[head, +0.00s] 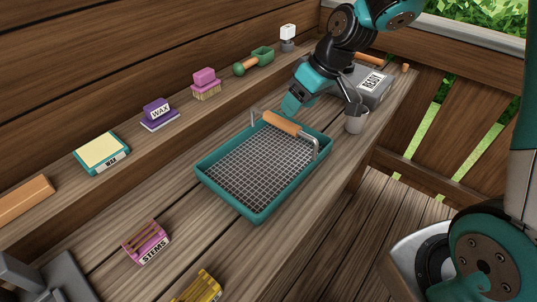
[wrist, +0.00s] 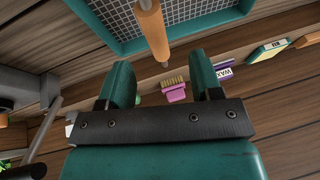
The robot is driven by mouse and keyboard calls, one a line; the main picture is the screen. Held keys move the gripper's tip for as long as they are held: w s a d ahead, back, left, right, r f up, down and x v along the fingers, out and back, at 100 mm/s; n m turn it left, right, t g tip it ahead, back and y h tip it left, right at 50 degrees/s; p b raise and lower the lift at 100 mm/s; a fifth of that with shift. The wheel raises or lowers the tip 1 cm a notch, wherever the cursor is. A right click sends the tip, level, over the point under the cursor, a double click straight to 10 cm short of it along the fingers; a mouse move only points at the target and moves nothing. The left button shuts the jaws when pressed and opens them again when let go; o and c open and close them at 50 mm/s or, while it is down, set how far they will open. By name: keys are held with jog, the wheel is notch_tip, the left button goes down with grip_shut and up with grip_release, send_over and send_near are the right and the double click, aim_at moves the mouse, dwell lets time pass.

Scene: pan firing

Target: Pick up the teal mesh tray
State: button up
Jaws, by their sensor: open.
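The teal mesh tray (head: 212,186) lies on the wooden bench, with a grey wire mesh inside its teal rim. A wooden bar handle (head: 281,123) on metal brackets spans its far end. My gripper (head: 290,106) is above the bench just beyond that handle, apart from it. In the wrist view my gripper (wrist: 163,80) has its two teal fingers spread with nothing between them. The handle (wrist: 153,28) shows just ahead of the fingers there, and part of the tray (wrist: 200,28) fills the top.
A grey cup (head: 356,118) and a grey box marked READY (head: 371,84) stand beyond the tray at right. Pink (head: 147,242) and yellow (head: 199,287) racks sit at the near side. A back ledge holds a pink brush (head: 206,83), purple wax block (head: 159,115) and green scoop (head: 255,60).

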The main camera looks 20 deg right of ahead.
aim_at(282, 121)
jog(key=x, duration=0.3)
jog(key=shift+f, duration=0.15)
jog(key=shift+w+p+x, duration=0.2)
jog(key=shift+p+x, duration=0.15)
jog(key=shift+x, duration=1)
jog(key=shift+w+p+x, duration=0.2)
jog(key=shift+p+x, duration=0.15)
jog(key=shift+x, duration=0.95)
grip_shut()
